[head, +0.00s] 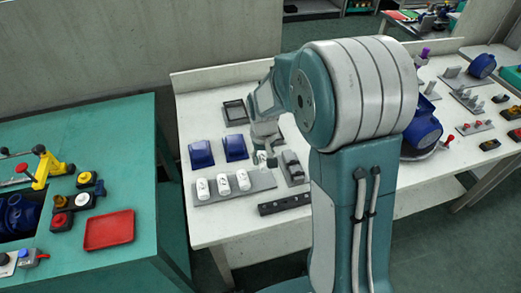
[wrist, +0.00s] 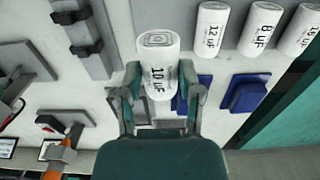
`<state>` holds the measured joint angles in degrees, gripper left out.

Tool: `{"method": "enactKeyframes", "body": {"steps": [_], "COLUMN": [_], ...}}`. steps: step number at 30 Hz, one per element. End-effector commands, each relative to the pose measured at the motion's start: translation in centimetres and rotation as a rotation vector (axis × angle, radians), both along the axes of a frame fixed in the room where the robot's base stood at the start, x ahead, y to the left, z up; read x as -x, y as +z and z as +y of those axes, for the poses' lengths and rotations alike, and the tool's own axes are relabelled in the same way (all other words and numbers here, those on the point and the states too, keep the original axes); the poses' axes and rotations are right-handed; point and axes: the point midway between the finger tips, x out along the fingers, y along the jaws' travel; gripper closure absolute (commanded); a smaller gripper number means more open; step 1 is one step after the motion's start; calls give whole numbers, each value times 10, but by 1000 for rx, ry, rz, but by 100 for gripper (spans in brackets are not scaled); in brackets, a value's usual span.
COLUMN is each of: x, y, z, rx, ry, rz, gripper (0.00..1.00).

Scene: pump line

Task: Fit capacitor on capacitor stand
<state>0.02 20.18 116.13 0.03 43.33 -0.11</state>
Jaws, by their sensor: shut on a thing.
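My gripper (wrist: 160,82) is shut on a white capacitor (wrist: 158,50) marked 10 µF, with one finger on each side of it. The held capacitor's top end faces the wrist camera. In the head view my gripper (head: 263,156) is above the white bench, just behind the right end of a row of capacitors. Three other white capacitors (head: 223,184) stand on a grey plate (head: 264,181); the wrist view shows them marked 12, 8 and 15 µF. A grey plate with two black clips (wrist: 85,40) lies left of the held capacitor; I cannot tell whether it is the capacitor stand.
Two blue boxes (head: 201,153) sit behind the capacitor row. A black strip (head: 284,204) lies near the bench's front edge, and a dark tray (head: 235,111) lies further back. A green table (head: 120,180) with a red tray (head: 109,230) stands left, across a gap.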

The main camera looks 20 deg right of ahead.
Motion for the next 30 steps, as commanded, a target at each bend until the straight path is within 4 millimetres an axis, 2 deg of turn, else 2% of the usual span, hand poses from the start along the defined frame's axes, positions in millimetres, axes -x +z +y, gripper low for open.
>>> {"method": "enactKeyframes", "body": {"steps": [18,24,30], "x": [0,0,0], "y": [-51,-61,-63], "z": [0,0,0], "rx": [0,0,0], "ry": [0,0,0], "rz": [3,3,1], "gripper": [100,100,100]}}
